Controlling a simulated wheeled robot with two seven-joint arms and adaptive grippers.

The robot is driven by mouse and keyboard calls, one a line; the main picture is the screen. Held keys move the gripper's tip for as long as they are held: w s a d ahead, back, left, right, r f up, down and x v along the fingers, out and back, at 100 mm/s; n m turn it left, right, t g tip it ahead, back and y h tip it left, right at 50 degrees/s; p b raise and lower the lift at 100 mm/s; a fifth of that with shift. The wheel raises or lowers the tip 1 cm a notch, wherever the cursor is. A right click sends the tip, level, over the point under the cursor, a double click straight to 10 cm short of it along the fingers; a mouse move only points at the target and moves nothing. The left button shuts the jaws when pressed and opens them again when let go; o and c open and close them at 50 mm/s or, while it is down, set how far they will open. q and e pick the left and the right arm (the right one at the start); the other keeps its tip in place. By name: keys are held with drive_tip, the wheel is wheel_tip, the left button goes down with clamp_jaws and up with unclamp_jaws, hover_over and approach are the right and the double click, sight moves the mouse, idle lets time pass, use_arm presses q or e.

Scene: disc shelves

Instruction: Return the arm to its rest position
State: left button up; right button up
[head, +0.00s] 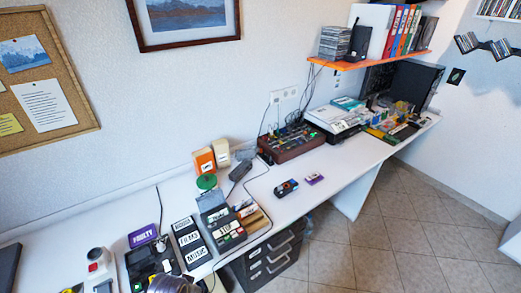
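Neither my left nor my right gripper shows in the head view. No arm of mine can be made out clearly. A grey rounded shape (172,285) is cut off by the bottom edge, and I cannot tell what it is. The long white desk (330,178) runs from the lower left to the upper right along the wall.
Black trays labelled FILMS and MUSIC (190,242) stand at the near left, beside a divided box (222,228) and a purple FAULTY sign (142,235). Two small cartridges lie mid-desk. An orange shelf (375,61) overhangs the far end. Drawers (270,262) stand below.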

use_arm(q)
drive_tip(key=s+a+f+g+b, duration=0.1)
drive_tip(key=s+a+f+b, duration=0.15)
drive_tip(key=f, duration=1.25)
drive_tip(key=s+a+f+b, duration=0.1)
drive_tip(key=s+f+b, duration=0.25)
drive_tip(key=f, duration=1.25)
drive_tip(key=s+a+f+b, duration=0.2)
drive_tip(key=s+a+f, duration=0.1)
drive_tip(key=s+f, duration=0.6)
drive_tip(key=s+a+f+b, duration=0.2)
drive_tip(key=s+a+f, duration=0.1)
drive_tip(key=s+f, duration=0.6)
drive_tip(key=shift+s+a+f+m+g+y, duration=0.3)
drive_tip(key=shift+a+f+g+y, duration=0.1)
drive_tip(key=shift+f, duration=0.5)
use_arm(e)
drive_tip(key=w+d+f, duration=0.2)
drive_tip(key=d+f, duration=0.3)
drive_tip(key=f, duration=0.5)
drive_tip(key=shift+f+h, duration=0.25)
drive_tip(key=shift+h, duration=0.05)
